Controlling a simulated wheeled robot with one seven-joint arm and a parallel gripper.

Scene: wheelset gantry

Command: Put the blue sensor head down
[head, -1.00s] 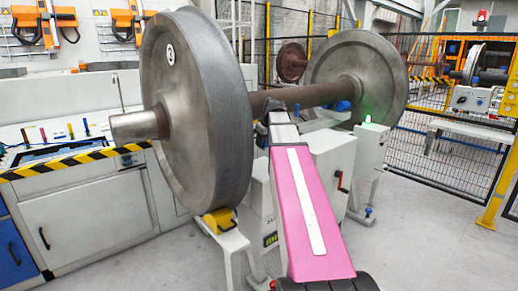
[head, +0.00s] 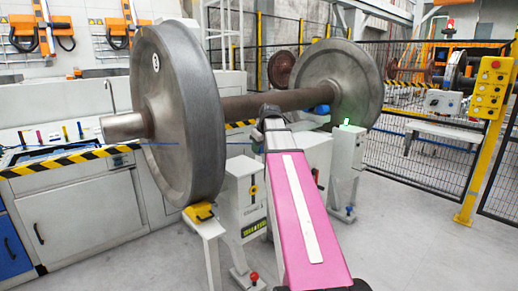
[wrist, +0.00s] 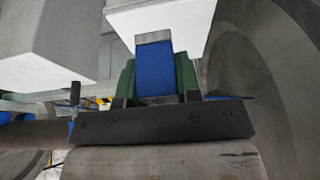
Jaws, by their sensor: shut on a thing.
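The blue sensor head (wrist: 154,68) is a blue block with a grey end face, in the middle of the wrist view. My gripper (wrist: 155,88) is shut on it, with a dark crossbar below and green and dark parts at either side. A white box-shaped body (wrist: 165,22) is just beyond the grey end; I cannot tell whether they touch. In the head view my arm reaches toward the axle (head: 235,108), and the gripper and held head are hidden. A small blue part (head: 321,108) shows beyond the arm; I cannot tell what it is.
The large steel wheel (head: 180,110) stands close on the left, resting at a yellow chock (head: 200,212). The far wheel (head: 345,85) is behind. White stands (head: 245,200) crowd beneath the axle. A mesh fence (head: 425,150) is right; the floor at front right is clear.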

